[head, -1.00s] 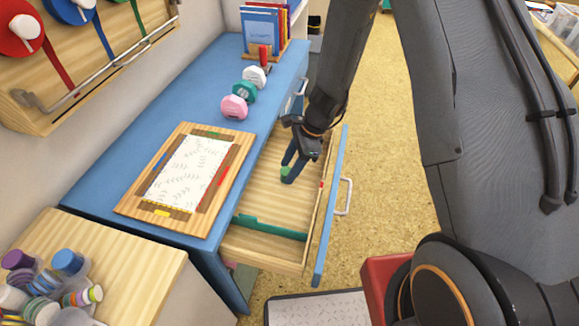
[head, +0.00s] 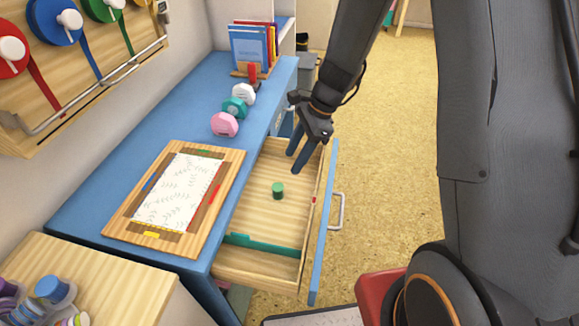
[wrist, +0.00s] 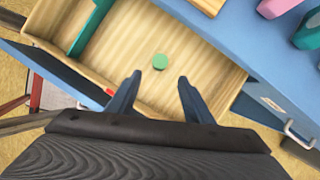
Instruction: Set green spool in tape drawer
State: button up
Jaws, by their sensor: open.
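The green spool (head: 278,190) stands on the bare wooden floor of the open drawer (head: 262,265). It also shows in the wrist view (wrist: 160,62), ahead of my fingertips and apart from them. My gripper (head: 297,162) is open and empty, above the back part of the drawer. In the wrist view its two blue fingers (wrist: 160,78) are spread wide with nothing between them. A green divider (head: 262,245) crosses the drawer near its front end, and the spool is on the larger side of it.
The drawer's blue front (head: 323,245) has a pale handle (head: 338,211). The blue desk (head: 190,112) carries a wooden board (head: 112,225) with a patterned sheet, pink, teal and white dispensers, and a book stand. Yellow flooring (head: 400,150) is clear to the right.

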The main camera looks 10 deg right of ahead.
jog(key=s+d+r+n+h, duration=0.2)
jog(key=s+d+r+n, duration=0.3)
jog(key=s+n, duration=0.3)
jog(key=s+d+r+n+h, duration=0.2)
jog(key=s+d+r+n, duration=0.2)
jog(key=s+n, duration=0.4)
jog(key=shift+d+r+n+t+h, duration=0.3)
jog(key=shift+d+r+n+t, duration=0.1)
jog(key=shift+r, duration=0.2)
jog(key=shift+s, duration=0.1)
